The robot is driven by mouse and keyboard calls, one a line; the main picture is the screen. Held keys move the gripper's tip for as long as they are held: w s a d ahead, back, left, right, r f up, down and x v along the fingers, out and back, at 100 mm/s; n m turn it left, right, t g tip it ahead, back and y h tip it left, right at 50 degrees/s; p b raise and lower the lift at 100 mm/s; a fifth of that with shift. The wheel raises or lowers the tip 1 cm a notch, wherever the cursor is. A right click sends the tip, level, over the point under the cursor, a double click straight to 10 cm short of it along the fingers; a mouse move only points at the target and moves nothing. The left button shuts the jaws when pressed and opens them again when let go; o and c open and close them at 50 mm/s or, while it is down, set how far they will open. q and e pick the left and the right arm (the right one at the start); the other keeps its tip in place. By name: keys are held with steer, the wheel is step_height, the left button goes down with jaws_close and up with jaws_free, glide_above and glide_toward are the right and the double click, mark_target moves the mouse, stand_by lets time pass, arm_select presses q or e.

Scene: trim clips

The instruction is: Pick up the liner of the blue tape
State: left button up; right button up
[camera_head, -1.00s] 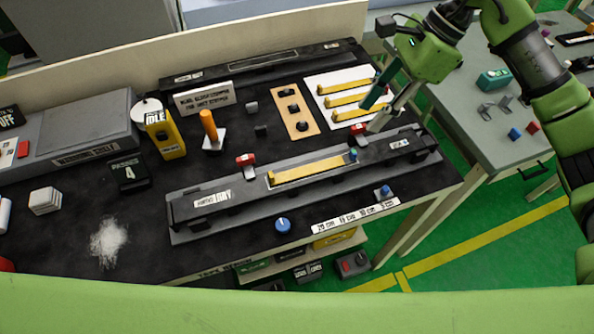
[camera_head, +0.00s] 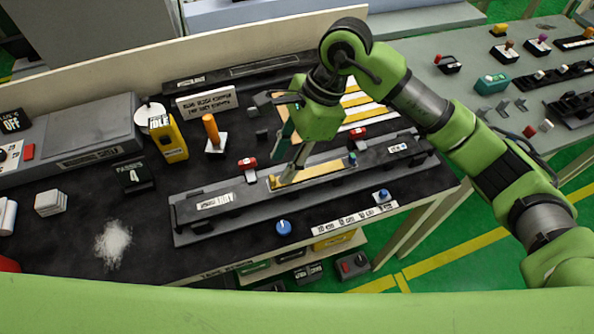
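A long yellow strip (camera_head: 325,169) lies in the slot of the dark grey clip fixture (camera_head: 240,205). A small blue tab (camera_head: 352,158) stands at its right end and a small yellow piece (camera_head: 273,181) at its left end. I cannot tell which part is the liner. My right gripper (camera_head: 281,172) is over the strip's left end, pointing down, its teal and grey fingers apart with nothing seen between them. Whether a fingertip touches the strip is unclear. My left gripper is not in view.
Two red clamps (camera_head: 248,165) (camera_head: 358,134) stand along the fixture's back edge. Behind are more yellow strips on a white sheet (camera_head: 373,112), partly hidden by my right arm. A blue knob (camera_head: 283,227) is in front. An orange-handled tool (camera_head: 211,130) and yellow IDLE post (camera_head: 168,139) stand left.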

mark_target(278, 182)
steer(key=shift+a+f, duration=0.1)
steer(key=shift+f, duration=0.15)
steer(key=p+x, duration=0.2)
steer(key=x, duration=0.2)
steer(key=shift+w+a+f+p, duration=0.1)
steer(key=shift+w+p, duration=0.2)
steer(key=shift+p, duration=0.1)
steer(key=shift+f, duration=0.3)
steer(key=c, duration=0.8)
